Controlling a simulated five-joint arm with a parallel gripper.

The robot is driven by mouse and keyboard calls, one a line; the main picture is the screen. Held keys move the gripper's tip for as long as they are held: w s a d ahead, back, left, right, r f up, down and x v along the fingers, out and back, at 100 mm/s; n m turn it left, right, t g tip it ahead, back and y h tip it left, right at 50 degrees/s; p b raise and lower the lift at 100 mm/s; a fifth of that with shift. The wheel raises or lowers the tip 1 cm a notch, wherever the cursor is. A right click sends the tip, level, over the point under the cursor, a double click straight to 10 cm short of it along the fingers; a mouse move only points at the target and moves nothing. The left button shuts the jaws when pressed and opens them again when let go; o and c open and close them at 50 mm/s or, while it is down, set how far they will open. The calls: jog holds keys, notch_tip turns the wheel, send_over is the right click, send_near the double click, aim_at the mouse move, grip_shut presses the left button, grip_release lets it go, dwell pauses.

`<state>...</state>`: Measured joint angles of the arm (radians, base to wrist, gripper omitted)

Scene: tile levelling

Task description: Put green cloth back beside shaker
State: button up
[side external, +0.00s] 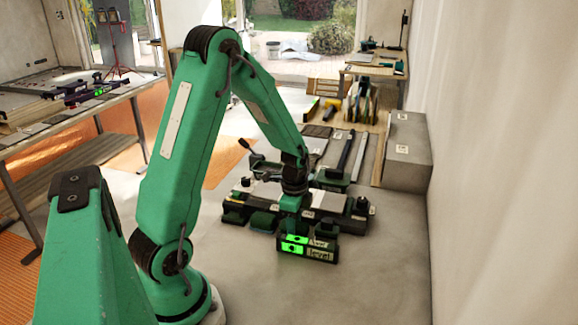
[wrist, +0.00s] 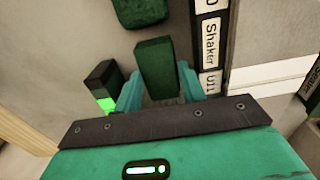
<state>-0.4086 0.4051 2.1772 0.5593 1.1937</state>
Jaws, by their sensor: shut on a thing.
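The green cloth (wrist: 157,62) is a dark green block-like piece between the two teal fingers of my gripper (wrist: 159,82) in the wrist view. The fingers are shut on it. The shaker (wrist: 211,45), a dark bar with white "Shaker" labels, lies just right of the cloth, with a narrow gap. In the side external view my gripper (side external: 291,212) points down over the near row of tools. The cloth cannot be clearly told apart there. I cannot tell whether the cloth touches the surface below.
A second dark green piece (wrist: 140,12) lies above the cloth in the wrist view. A black level (side external: 307,249) with a bright green display stands close to my gripper. A grey block (side external: 407,155) is by the right wall. Bare floor (side external: 365,285) lies in front.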

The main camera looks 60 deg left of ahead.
jog(key=shift+f, duration=0.1)
jog(key=o, duration=1.3)
jog(key=shift+w+a, duration=0.1)
jog(key=shift+w+r, duration=0.1)
jog(key=shift+r, duration=1.2)
jog(key=shift+s+r, duration=0.2)
jog(key=shift+r, duration=2.55)
